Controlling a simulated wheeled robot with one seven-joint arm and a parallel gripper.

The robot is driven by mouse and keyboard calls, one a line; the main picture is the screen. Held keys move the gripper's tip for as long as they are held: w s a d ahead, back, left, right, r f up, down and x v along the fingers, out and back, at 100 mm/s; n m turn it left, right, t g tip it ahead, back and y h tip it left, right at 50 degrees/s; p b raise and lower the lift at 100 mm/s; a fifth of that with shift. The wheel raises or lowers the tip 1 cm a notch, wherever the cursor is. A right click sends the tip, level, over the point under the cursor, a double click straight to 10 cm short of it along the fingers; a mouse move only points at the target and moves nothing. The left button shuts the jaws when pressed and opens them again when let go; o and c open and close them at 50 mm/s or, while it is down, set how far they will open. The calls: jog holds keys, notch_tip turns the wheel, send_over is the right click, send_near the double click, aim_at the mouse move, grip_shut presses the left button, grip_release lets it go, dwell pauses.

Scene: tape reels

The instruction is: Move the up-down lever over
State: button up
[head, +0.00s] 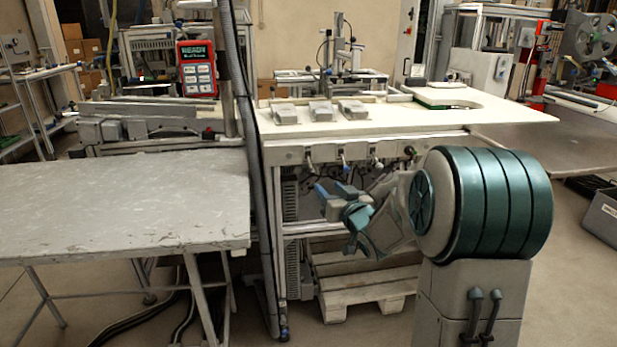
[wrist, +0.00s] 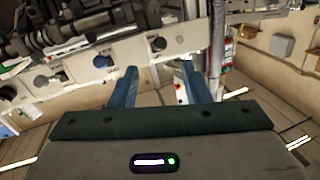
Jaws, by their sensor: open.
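Several small levers with knobs line the front panel below the white worktable's edge. In the head view one with a blue part (head: 343,157) sits near the middle, with a pale one (head: 310,157) to its left and a dark-knobbed one (head: 410,152) at the right. I cannot tell which is the up-down lever. My gripper (head: 333,192) is open in front of and below the panel, apart from the levers. In the wrist view my gripper (wrist: 160,85) has its two blue fingers spread, with nothing visibly held. A dark knob (wrist: 158,44) shows beyond the gap between them.
The white worktable (head: 430,120) carries several grey blocks (head: 320,110). A grey table (head: 120,200) stands at the left, and a dark post (head: 245,120) rises between the tables. A wooden pallet (head: 365,285) lies below the worktable.

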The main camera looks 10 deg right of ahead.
aim_at(311, 171)
jog(key=b+x, duration=0.1)
jog(key=x, duration=1.2)
jog(key=shift+w+r, duration=0.1)
jog(key=shift+w, duration=0.05)
grip_shut()
